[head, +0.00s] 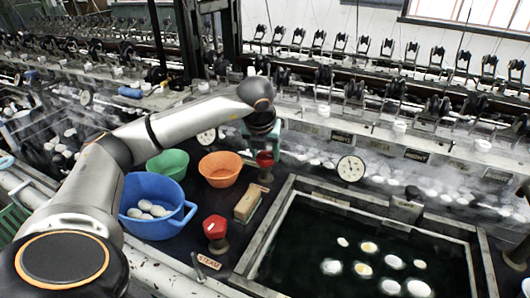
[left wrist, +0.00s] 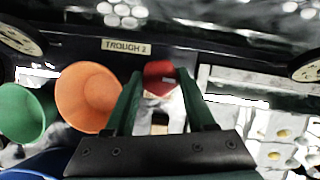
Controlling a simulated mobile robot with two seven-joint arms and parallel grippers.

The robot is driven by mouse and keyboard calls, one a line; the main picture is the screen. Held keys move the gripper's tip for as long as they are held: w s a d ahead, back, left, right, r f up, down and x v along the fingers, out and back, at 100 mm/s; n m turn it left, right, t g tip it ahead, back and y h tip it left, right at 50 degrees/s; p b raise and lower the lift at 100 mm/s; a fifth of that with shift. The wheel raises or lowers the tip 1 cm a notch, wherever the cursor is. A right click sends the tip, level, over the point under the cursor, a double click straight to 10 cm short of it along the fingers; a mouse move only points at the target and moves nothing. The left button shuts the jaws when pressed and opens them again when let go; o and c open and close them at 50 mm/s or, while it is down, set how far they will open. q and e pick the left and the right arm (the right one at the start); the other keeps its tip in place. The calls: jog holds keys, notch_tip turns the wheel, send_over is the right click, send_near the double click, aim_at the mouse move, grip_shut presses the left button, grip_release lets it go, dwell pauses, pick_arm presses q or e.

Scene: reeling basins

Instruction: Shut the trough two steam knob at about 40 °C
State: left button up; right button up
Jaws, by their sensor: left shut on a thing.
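My left gripper (head: 266,146) reaches down from the left arm and is shut on the rear red knob (head: 265,160). In the left wrist view this red knob (left wrist: 160,73) sits between the green fingers (left wrist: 162,98), on a pale fitting. A "TROUGH 2" plate (left wrist: 126,46) is on the dark wall just beyond it. A second red knob (head: 215,227) stands nearer, behind a "STEAM" plate (head: 208,261). Two round dials, one left of the gripper (head: 207,136) and one right (head: 351,168), are too small to read. My right gripper is not in view.
A dark water basin (head: 262,240) with floating cocoons lies at right. A blue tub (head: 160,224) of cocoons, a green bowl (head: 168,164), an orange bowl (head: 221,168) and a tan block (head: 248,203) stand around the knobs. Steam drifts over the troughs behind.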

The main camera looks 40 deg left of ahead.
pick_arm(q)
grip_shut()
jog(key=shift+m, duration=0.3)
jog(key=m+h+b, duration=0.1)
jog(key=m, duration=0.2)
jog(key=shift+a+t, duration=0.15)
jog(key=shift+t, duration=0.25)
jog(key=shift+a+m+h, duration=0.1)
jog(key=shift+m+h, duration=0.5)
jog(key=shift+m, duration=0.8)
jog(key=shift+m+h, duration=0.6)
jog(key=shift+m, duration=0.8)
jog(key=o, duration=0.6)
grip_release()
jog(key=p+v, duration=0.1)
jog(key=v, duration=1.1)
jog(key=shift+r+p, duration=0.35)
jog(key=shift+p, duration=0.05)
